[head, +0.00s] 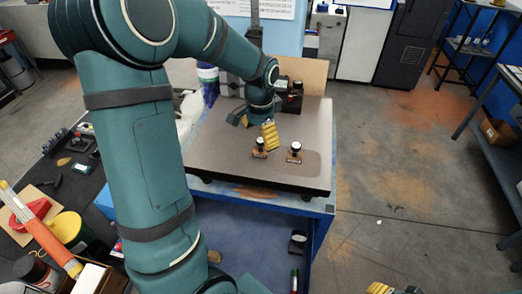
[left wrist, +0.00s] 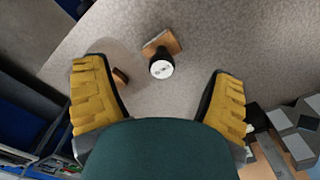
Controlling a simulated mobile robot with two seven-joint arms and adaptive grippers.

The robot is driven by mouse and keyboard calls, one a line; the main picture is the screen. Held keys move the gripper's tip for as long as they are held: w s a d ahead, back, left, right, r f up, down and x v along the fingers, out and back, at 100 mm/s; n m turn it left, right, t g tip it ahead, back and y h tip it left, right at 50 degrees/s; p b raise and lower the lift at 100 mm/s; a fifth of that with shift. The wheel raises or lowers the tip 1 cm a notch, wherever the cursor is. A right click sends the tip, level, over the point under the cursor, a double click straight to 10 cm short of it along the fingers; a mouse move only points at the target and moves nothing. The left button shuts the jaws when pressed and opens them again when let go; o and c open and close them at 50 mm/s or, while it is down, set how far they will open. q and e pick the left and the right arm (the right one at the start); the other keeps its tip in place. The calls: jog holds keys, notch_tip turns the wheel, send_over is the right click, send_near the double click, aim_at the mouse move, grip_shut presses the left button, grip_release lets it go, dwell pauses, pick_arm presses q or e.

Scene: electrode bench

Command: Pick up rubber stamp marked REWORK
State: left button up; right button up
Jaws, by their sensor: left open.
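Two rubber stamps stand on the grey bench top (head: 225,150) in the head view. The left stamp (head: 259,154) is partly covered by my gripper, and the right stamp (head: 295,148) stands clear. I cannot read their markings, so I cannot tell which says REWORK. My left gripper (head: 257,131) is open and empty just above and behind the left stamp. In the left wrist view one stamp (left wrist: 161,67), with a black handle, pale round top and wooden base, shows between the open yellow fingers. A small wooden piece (left wrist: 121,76) shows beside the left finger. Only yellow finger parts of my right gripper (head: 385,288) show.
Small dark boxes (head: 291,100) and an upright brown board (head: 305,72) stand at the bench's back. A white-and-blue tub (head: 208,80) is at the back left. The bench top right of the stamps is clear.

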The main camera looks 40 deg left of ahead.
aim_at(260, 148)
pick_arm(q)
jog(key=shift+w+a+f, duration=0.1)
jog(key=shift+w+f, duration=0.05)
jog(key=shift+f, duration=1.35)
jog(key=shift+w+f, duration=0.1)
jog(key=shift+f, duration=1.35)
jog(key=shift+c, duration=0.3)
jog(key=c, duration=1.1)
